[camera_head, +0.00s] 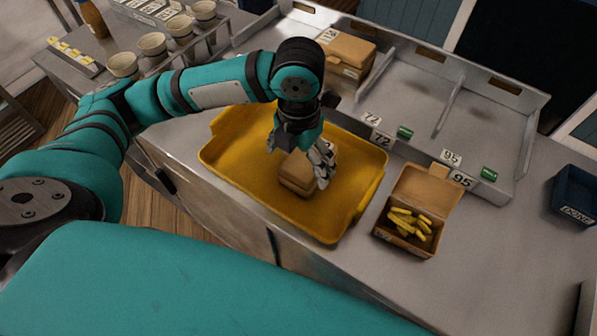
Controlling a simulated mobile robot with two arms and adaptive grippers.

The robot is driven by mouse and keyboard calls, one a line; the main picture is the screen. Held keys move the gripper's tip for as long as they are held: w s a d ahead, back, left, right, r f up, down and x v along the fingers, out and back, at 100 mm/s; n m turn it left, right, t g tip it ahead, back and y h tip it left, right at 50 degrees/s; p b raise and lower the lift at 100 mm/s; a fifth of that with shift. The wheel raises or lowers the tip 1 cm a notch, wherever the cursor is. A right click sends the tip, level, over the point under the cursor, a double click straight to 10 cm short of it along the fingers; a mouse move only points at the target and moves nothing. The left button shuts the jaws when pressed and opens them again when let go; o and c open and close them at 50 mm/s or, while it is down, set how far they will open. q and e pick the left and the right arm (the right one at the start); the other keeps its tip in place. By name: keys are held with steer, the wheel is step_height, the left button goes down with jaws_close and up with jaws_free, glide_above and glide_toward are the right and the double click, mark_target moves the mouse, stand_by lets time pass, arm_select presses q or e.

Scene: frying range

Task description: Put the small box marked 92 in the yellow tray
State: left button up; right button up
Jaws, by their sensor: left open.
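The yellow tray (229,166) lies on the steel counter in the middle of the view. A small closed brown box (297,180) sits inside it, below my left gripper (298,163). The gripper points down and is open, with its fingers around or just above the box; I cannot tell whether they touch it. The number on this box is hidden or unreadable. An open brown box (428,189) with yellow fries stands on the counter right of the tray. The small mark on its front is too small to read surely. My right gripper is not in view.
A divided metal rack (487,115) stands behind, with slots labelled 72 and 95 and green pieces at its front edge. A larger brown box (346,50) sits in its left slot. A dark blue bin (574,195) is at far right. Cups (152,45) stand upper left.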

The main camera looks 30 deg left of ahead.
arm_select(q)
step_height(320, 180, up, 6)
steer(key=shift+f, duration=0.2)
stand_by(0.4)
